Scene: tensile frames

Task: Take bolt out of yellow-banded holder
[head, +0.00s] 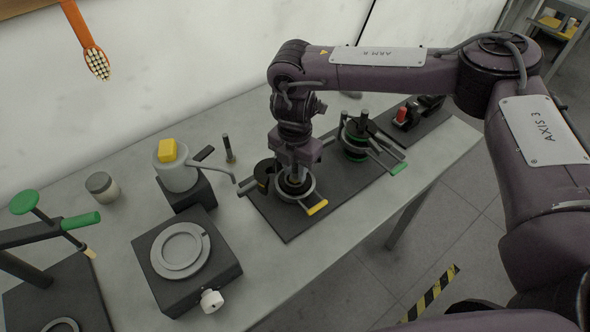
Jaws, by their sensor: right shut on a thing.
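The yellow-banded holder (307,198) is a grey ring on the dark mat, with a handle tipped in yellow. My right gripper (295,176) points down over the middle of this ring, with its jaws shut. It is shut on the bolt, which is mostly hidden by the jaws and the ring. I cannot tell how deep the bolt sits. My left gripper is not in view.
A green-banded holder (357,153) stands farther right on the dark mat (285,229). A dark upright rod (229,149) and a grey pot with a yellow top (176,176) stand to the left. A block with round plates (222,272) is in front.

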